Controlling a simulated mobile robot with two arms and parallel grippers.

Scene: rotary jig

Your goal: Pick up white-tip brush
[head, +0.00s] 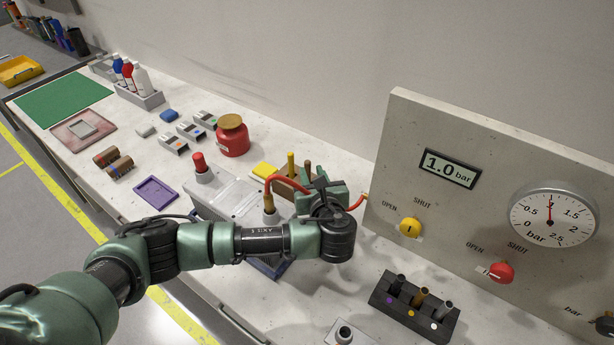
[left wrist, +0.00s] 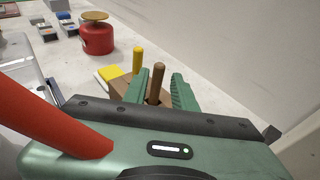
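A wooden block (left wrist: 124,86) holds upright brush handles, one yellow (left wrist: 138,60) and one brown (left wrist: 156,82). In the head view the yellow handle (head: 291,164) and brown handle (head: 307,167) stand just behind my left gripper (head: 322,192). In the left wrist view my left gripper (left wrist: 161,74) is open, with the brown handle between its two green fingers and a gap visible on its right side. The yellow handle is outside the fingers, to the left. No white tip shows; the brushes' lower ends are hidden. My right gripper is not in view.
A red jar (head: 232,136) and a yellow pad (head: 265,170) are left of the block. A grey panel (head: 450,130) with gauge and valves stands to the right. A dark holder (head: 384,297) with several tubes is in front of it. A red hose (head: 287,180) passes near my gripper.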

